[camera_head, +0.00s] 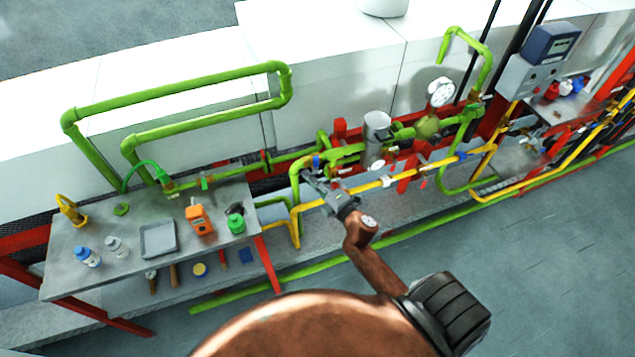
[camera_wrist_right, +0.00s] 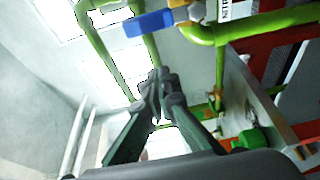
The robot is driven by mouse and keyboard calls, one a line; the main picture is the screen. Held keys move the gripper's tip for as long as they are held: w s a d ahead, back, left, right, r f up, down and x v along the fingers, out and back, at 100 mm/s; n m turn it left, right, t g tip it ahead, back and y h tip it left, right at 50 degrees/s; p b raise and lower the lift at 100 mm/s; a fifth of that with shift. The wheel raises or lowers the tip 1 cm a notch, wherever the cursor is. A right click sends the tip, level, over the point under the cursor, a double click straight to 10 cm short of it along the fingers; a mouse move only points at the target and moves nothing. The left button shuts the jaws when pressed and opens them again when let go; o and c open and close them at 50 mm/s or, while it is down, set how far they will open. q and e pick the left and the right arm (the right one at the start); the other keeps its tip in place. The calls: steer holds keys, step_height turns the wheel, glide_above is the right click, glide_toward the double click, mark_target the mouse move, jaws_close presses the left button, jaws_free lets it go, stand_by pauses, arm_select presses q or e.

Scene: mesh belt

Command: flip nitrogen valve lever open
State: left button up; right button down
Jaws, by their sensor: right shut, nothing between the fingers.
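In the head view a small blue piece (camera_head: 316,161) at the green pipe junction looks like the same lever. My right gripper (camera_head: 312,181) is just below it, shut and empty. In the wrist view the fingers (camera_wrist_right: 160,84) are together below the lever, apparently with a gap to it. My left gripper is not in view.
A yellow pipe (camera_head: 375,186) runs along the front near my right gripper. A grey table (camera_head: 100,240) at the left holds a tray, bottles and an orange device. A grey cylinder (camera_head: 376,130) and a pressure gauge (camera_head: 440,92) stand to the right. The floor in front is clear.

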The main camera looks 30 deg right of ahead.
mark_target(316, 165)
steer(key=w+d, duration=0.1)
steer(key=w+d+p, duration=0.1)
steer(key=d, duration=0.1)
steer(key=shift+w+d, duration=0.25)
steer(key=shift+w, duration=0.05)
stand_by(0.4)
